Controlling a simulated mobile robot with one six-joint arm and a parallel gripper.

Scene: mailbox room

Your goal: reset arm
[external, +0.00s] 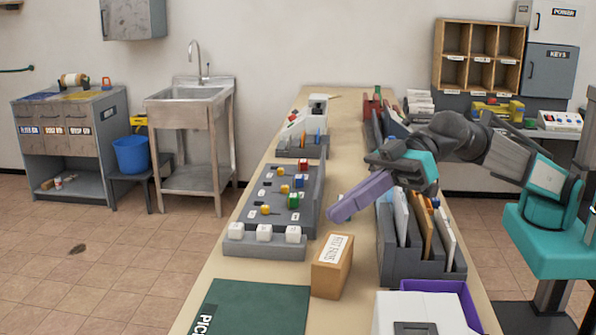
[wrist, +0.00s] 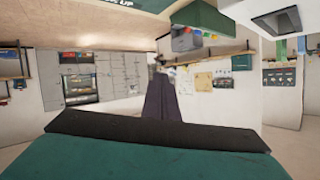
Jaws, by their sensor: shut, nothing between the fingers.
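My arm reaches in from the right over the long table in the external view. My gripper (external: 336,213) has purple fingers pressed together, pointing down and left above the table. It is shut with nothing between the fingers. It hangs near a brown box (external: 332,265) with a label, apart from it as far as I can tell. In the wrist view, the dark shut fingers of my gripper (wrist: 164,76) point away into the room, and that view looks upside down.
A grey file rack (external: 402,266) with folders stands below my arm. A grey tray (external: 271,252) with white cubes and a board (external: 248,215) of coloured blocks lie left. A green mat (external: 249,308) is at the front. The floor left of the table is mostly clear.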

